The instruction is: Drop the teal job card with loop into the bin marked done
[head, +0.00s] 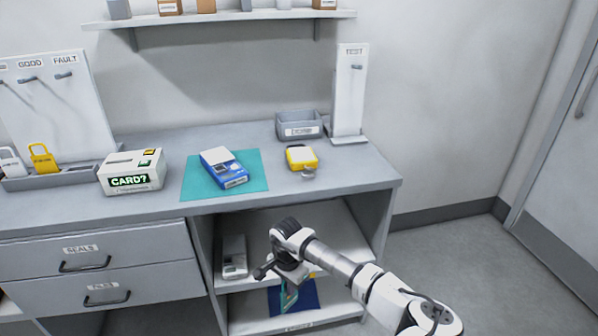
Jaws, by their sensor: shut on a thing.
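My gripper (290,279) is low in front of the open shelves under the bench, pointing down. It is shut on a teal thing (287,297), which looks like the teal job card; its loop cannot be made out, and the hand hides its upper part. The teal card shows against a dark blue mat (308,297) on the bottom shelf; I cannot tell whether it touches the mat. A small grey bin (312,120) with a white label stands at the back right of the bench top; its label is too small to read.
A white post marked TEST (348,95) stands beside the bin. A yellow device (301,157), a blue-and-white box (222,165) on a teal mat (255,184) and a white CARD? box (133,172) occupy the bench. A pale device (234,258) stands on the shelf. Floor is clear at right.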

